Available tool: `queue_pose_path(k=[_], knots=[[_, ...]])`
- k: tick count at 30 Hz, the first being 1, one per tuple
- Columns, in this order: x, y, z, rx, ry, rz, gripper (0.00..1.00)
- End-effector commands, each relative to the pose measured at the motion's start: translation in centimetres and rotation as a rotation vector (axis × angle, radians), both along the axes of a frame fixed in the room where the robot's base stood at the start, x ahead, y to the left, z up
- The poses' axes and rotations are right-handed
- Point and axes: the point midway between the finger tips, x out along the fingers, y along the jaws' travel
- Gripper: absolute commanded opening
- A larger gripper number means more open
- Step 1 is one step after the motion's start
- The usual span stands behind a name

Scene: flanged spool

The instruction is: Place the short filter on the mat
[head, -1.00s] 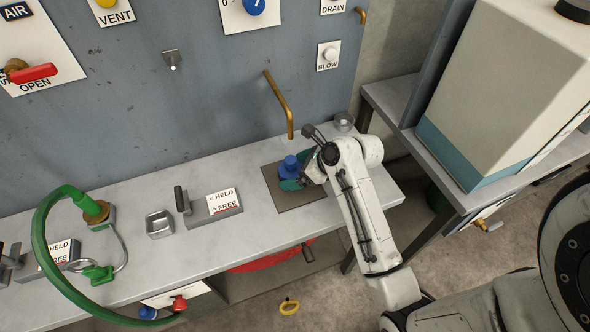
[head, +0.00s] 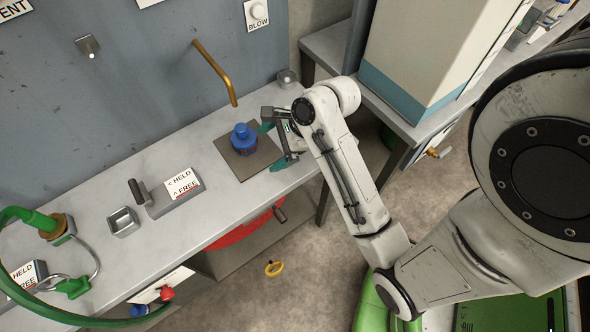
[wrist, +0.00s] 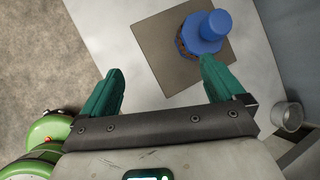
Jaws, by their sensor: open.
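The short filter, a blue flanged piece with a narrower blue knob and a darker band below (head: 243,138), stands upright on the flat brown-grey mat (head: 223,149) on the bench. In the wrist view the filter (wrist: 203,32) is at the top right, on the mat (wrist: 157,40). My gripper (head: 272,146) is to the right of the filter, its teal fingers spread wide.
A bent brass pipe (head: 216,72) hangs over the bench behind the mat. A small metal cup (head: 287,78) stands at the back right. A HELD/FREE block with a handle (head: 172,192) and a square tray (head: 123,221) are to the left.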

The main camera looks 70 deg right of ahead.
Motion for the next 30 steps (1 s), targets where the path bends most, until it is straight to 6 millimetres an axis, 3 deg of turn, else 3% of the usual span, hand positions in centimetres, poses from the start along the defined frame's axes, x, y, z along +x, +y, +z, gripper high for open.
queue_pose_path(k=[3,9,18,24,30], knots=[[-1.1,3.3,-1.9,-0.191,0.04,0.328,0.96],[-3.8,7.1,-4.3,-0.493,0.08,0.917,0.96],[-8.5,10.0,-6.3,-0.823,0.089,1.815,0.96],[-10.1,10.3,-6.6,-0.907,0.077,2.152,0.96],[-10.4,10.3,-6.6,-0.922,0.074,2.22,0.96]])
